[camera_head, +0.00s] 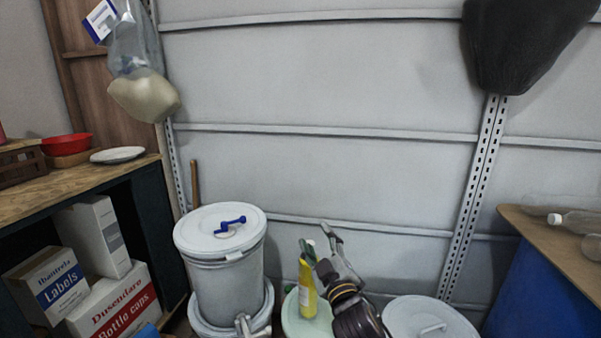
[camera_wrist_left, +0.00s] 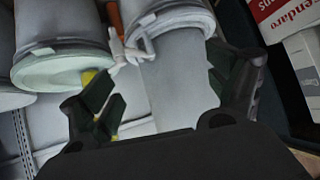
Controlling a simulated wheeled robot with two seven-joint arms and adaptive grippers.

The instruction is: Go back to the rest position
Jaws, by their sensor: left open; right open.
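My right gripper (camera_head: 325,250) is open at the lower middle of the head view, its fingers pointing up. A yellow bottle (camera_head: 307,290) stands upright on a pale green drum lid (camera_head: 291,320), just left of that gripper. I cannot tell whether they touch. My left gripper (camera_wrist_left: 170,98) shows only in the left wrist view, open, with nothing gripped between its fingers. Beyond its fingers are a pale drum (camera_wrist_left: 178,80) and a drum with a greenish lid (camera_wrist_left: 62,68). A bit of yellow shows behind the left finger.
A white drum (camera_head: 225,275) with a blue tap on its lid stands on another drum. A white lid (camera_head: 430,320) is at lower right. A shelf with boxes (camera_head: 115,305) is left; a blue bin (camera_head: 540,295) under a board is right. A dark bag (camera_head: 525,45) hangs above.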

